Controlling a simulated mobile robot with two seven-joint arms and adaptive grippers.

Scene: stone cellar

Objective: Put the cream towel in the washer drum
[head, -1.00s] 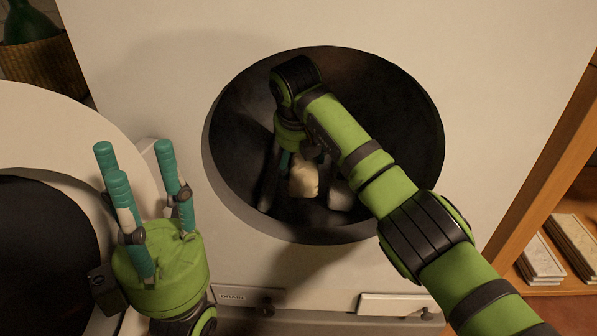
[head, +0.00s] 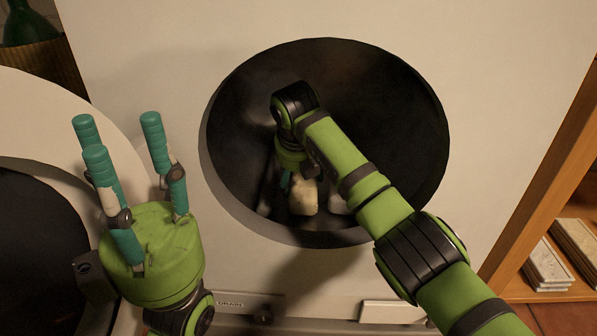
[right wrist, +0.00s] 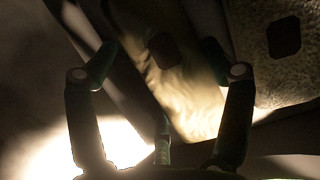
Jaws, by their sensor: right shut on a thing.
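The cream towel (head: 303,196) is a small bundle inside the dark washer drum (head: 390,115), low in its opening. My right arm reaches through the round opening, and my right gripper (head: 286,182) points down at the towel's left side. The right gripper is shut on the cream towel, though its fingertips are mostly hidden in shadow in the head view. In the right wrist view the towel (right wrist: 185,92) lies between and behind the dark fingers (right wrist: 158,75). My left gripper (head: 115,130) is open and empty, fingers up, outside the drum at the left.
A pale grey item (head: 335,200) lies in the drum just right of the towel, partly behind my arm. A round door with a dark centre (head: 35,225) stands open at the left. A wooden shelf (head: 545,190) with stacked items is at the right.

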